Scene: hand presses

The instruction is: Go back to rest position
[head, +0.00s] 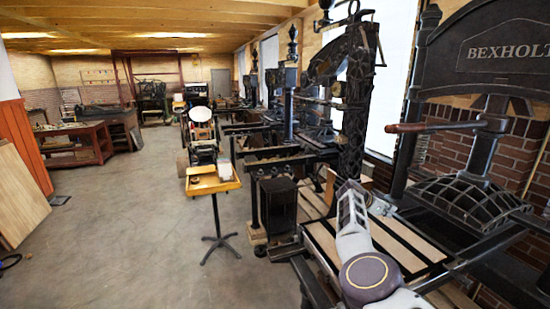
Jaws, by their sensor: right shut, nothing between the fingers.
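My right arm comes in from the bottom right, its white links reaching up over the bed of the near hand press. My right gripper (349,186) is at the far end of that arm, small and partly lost against the dark ironwork. It is shut and I see nothing held in it. My left gripper is not in view.
More presses line the right side. A yellow-topped stand (212,184) is in the middle. The grey floor (130,245) at the left is clear.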

